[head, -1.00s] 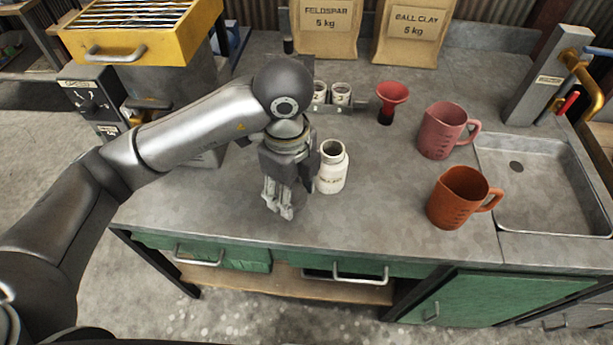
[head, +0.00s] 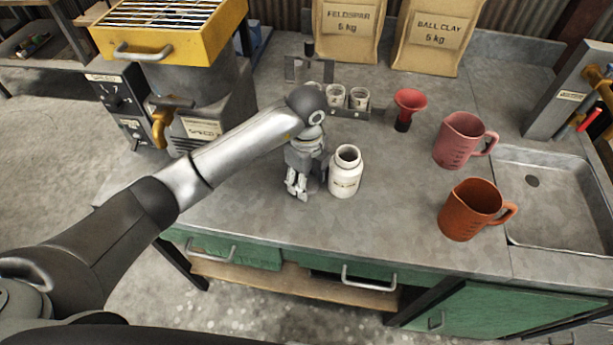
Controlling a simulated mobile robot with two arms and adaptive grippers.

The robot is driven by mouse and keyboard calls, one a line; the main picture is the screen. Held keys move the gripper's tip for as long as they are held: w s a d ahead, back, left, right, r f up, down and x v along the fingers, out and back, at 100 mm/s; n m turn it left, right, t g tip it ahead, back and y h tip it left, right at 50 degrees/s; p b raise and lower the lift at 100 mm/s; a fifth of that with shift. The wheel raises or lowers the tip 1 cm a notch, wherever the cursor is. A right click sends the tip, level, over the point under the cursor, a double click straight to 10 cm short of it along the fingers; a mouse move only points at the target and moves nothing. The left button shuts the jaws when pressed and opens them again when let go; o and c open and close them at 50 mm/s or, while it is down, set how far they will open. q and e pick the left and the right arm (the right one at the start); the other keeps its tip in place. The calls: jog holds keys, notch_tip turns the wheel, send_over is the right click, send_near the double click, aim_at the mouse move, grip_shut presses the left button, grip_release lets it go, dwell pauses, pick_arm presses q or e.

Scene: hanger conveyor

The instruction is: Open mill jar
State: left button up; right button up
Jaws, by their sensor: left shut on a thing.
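The mill jar (head: 345,173) is a white bottle-shaped jar with a label, standing upright on the grey bench in the head view. Its round mouth is open and dark inside, with no lid on it. My left gripper (head: 296,188) points down just left of the jar, low over the bench. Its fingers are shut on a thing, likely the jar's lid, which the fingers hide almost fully. My right gripper is not in view.
A pink jug (head: 461,140) and an orange jug (head: 470,209) stand to the right, before a sink (head: 553,205). A red funnel (head: 408,104) and small white cups (head: 358,98) are behind the jar. The bench (head: 270,215) is clear in front of my gripper.

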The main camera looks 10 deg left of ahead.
pick_arm(q)
jog(key=shift+f, duration=0.2)
jog(key=shift+f, duration=0.1)
jog(key=shift+f, duration=0.15)
jog(key=o, duration=1.2)
jog(key=shift+c, duration=0.2)
jog(key=shift+r, duration=0.4)
notch_tip(320, 180, up, 12)
jog(key=b, duration=0.1)
jog(key=shift+f+b, duration=0.15)
jog(key=shift+b, duration=0.25)
